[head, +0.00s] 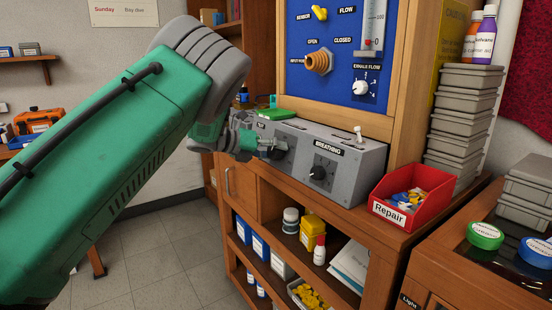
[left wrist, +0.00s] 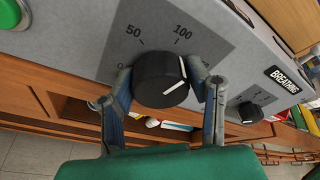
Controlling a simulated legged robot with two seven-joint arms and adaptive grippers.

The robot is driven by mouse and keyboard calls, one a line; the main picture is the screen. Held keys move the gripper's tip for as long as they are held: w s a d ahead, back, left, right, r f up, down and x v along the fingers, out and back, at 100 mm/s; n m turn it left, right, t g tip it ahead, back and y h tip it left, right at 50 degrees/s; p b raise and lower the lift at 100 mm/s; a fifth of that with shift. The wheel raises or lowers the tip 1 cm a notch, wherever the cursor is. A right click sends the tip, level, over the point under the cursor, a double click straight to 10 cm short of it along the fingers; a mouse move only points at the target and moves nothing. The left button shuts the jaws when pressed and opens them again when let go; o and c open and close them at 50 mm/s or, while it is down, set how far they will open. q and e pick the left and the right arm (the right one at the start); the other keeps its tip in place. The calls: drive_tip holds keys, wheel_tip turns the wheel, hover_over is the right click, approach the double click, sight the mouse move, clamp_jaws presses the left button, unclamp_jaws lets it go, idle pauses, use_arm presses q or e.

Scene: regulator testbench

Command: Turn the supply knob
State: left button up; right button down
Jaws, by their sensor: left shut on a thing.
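A grey regulator box (head: 350,185) sits on the wooden bench. Its left black knob (left wrist: 160,82) has a white pointer line and a scale marked 50 and 100; it also shows in the head view (head: 280,152), partly covered by the gripper. The name label of this knob is not readable. My left gripper (head: 266,149) is shut on this knob, one finger on each side, as the left wrist view (left wrist: 163,88) shows. A second black knob (head: 318,173), labelled BREATHING, is to the right and untouched. My right gripper is not in view.
A blue panel (head: 335,60) with valves and a flow tube rises behind the box. A red Repair bin (head: 412,190) stands right of it, with stacked grey trays (head: 465,115) behind. A green button (left wrist: 10,14) is left of the gripped knob. Shelves below hold bottles.

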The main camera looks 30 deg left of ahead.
use_arm(q)
drive_tip(key=m+b, duration=0.2)
drive_tip(key=f+m+y+b, duration=0.1)
drive_tip(key=m+b, duration=0.1)
drive_tip(key=shift+s+m+b, duration=0.15)
drive_tip(key=shift+m+b, duration=0.25)
drive_tip(key=m+y+b, duration=0.1)
drive_tip(key=m+b, duration=0.1)
drive_tip(key=shift+b, duration=0.35)
drive_tip(key=shift+r+m+b, duration=0.15)
drive_tip(key=shift+m+b, duration=0.35)
drive_tip(key=o, duration=1)
drive_tip(key=shift+o, duration=0.8)
drive_tip(key=shift+r, duration=0.15)
drive_tip(key=shift+r, duration=0.1)
